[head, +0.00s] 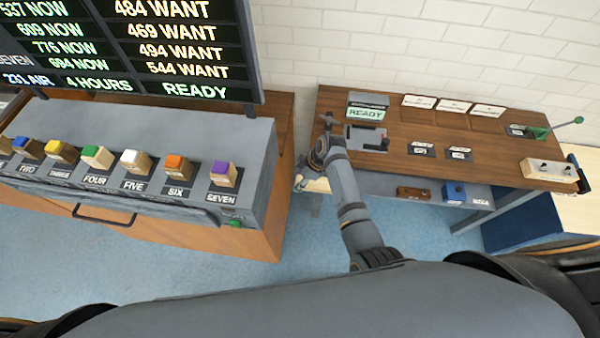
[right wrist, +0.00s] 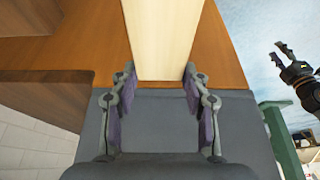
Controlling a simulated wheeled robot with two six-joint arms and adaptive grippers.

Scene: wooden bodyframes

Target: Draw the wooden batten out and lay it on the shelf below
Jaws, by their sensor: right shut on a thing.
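The pale wooden batten (right wrist: 160,30) runs up and out of the top of the right wrist view. My right gripper (right wrist: 160,78) is shut on its near end, one finger on each side. In the head view, my right gripper (head: 311,166) is beside the right side of the left console, and a short pale piece of the batten (head: 316,186) shows below it. The batten's far end is hidden. A grey shelf (head: 375,184) lies under the brown bench on the right.
The left console (head: 262,165) bears a row of coloured blocks (head: 135,160). The brown bench (head: 345,105) carries a READY display (head: 367,106), cards and a green lever (head: 545,130). A brown box (head: 413,193) and blue box (head: 453,193) occupy the shelf. Blue floor between is clear.

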